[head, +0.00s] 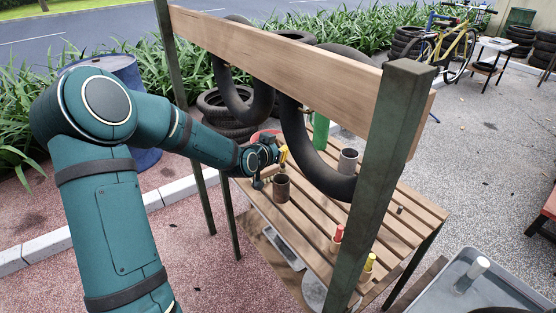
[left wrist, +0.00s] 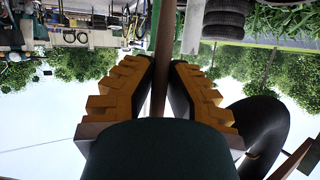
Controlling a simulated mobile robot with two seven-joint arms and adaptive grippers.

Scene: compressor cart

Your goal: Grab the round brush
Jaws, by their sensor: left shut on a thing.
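My left gripper (head: 283,155) is over the slatted wooden table, just above and beside a brown cup (head: 281,187). Its stepped yellow fingers also show in the left wrist view (left wrist: 165,65), close together with a narrow gap. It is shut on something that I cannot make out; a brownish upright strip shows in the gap. I cannot pick out the round brush for certain in either view. My right gripper is not in view.
A wooden beam (head: 290,52) on green posts (head: 386,165) crosses above the table, with tyres (head: 294,140) hanging from it. A grey cup (head: 348,162), a red-topped item (head: 339,233) and a yellow-topped item (head: 369,262) stand on the table (head: 418,205). A metal tray (head: 490,296) is at lower right.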

